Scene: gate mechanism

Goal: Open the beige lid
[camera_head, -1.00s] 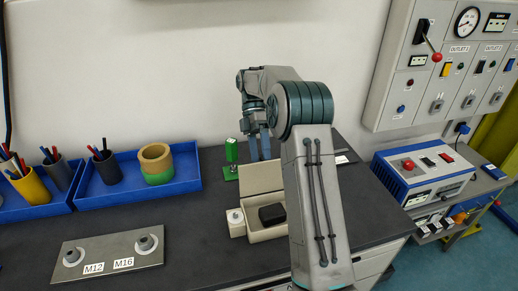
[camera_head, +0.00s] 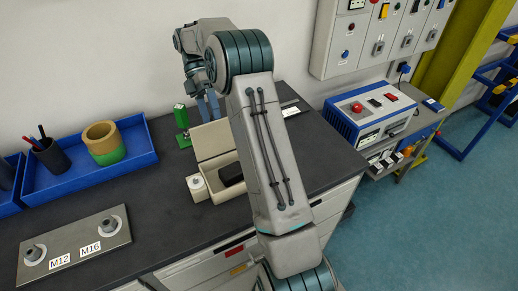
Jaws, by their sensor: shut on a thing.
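The beige box (camera_head: 217,188) stands on the dark bench with its beige lid (camera_head: 210,141) raised at the back, steeply tilted or near upright. A black object (camera_head: 231,173) lies inside the box. My gripper (camera_head: 208,113) reaches down behind the box with its blue fingers at the lid's upper edge. It is shut on the lid, though the exact contact is small in the view. My arm covers the right part of the box and lid.
A green device (camera_head: 181,118) stands just left of the lid, and a small white item (camera_head: 197,187) sits beside the box. A blue tray (camera_head: 75,170) and a metal plate (camera_head: 75,250) are at left. A wall panel (camera_head: 340,45) is at right.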

